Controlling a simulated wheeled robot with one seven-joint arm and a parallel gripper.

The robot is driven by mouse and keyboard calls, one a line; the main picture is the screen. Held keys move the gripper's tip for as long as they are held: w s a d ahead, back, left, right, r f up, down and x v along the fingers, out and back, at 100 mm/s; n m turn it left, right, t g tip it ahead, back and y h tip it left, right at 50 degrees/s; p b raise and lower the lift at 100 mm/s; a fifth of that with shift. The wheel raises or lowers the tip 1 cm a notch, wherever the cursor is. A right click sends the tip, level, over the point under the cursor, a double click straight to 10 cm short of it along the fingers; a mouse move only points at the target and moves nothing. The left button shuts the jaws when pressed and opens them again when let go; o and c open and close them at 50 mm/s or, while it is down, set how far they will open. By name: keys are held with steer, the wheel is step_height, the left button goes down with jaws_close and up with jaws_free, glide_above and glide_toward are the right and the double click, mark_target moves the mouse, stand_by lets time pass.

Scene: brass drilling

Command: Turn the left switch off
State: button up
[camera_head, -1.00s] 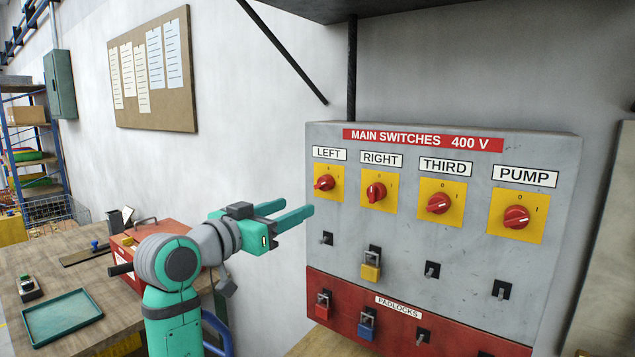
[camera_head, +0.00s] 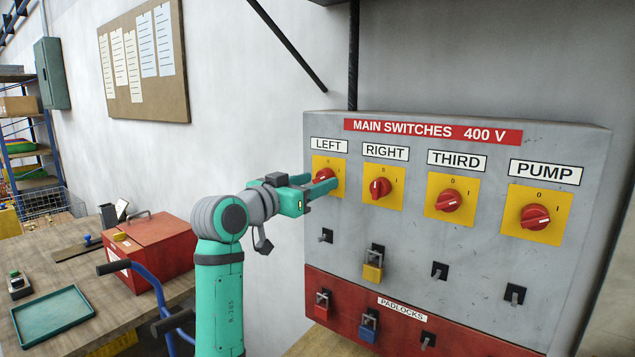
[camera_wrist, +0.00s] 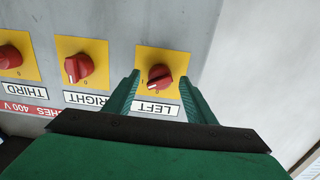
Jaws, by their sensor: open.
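The left switch is a red rotary knob (camera_head: 322,178) on a yellow plate under the LEFT label, at the left end of the grey main switches panel (camera_head: 450,250). My gripper (camera_head: 326,185) is at this knob, its green fingers partly covering it in the head view. In the wrist view, which is upside down, the left knob (camera_wrist: 160,76) shows between the two open fingertips (camera_wrist: 158,84). One finger is on each side of it, and I cannot tell whether they touch it. The knob's pointer line looks slanted; its exact position is hard to read.
The right switch (camera_head: 380,188), third switch (camera_head: 449,200) and pump switch (camera_head: 535,216) sit along the panel to the right. A yellow padlock (camera_head: 373,272) hangs below the right switch. A red toolbox (camera_head: 150,250) stands on the workbench to the left.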

steer(key=shift+w+d, duration=0.45)
steer(key=shift+w, duration=0.1)
steer(key=c, duration=1)
steer(key=n, duration=0.6)
steer(key=shift+n, duration=0.3)
steer(key=n, duration=0.5)
steer(key=shift+r, duration=0.1)
steer(key=shift+a+n, duration=0.1)
steer(key=shift+n, duration=0.2)
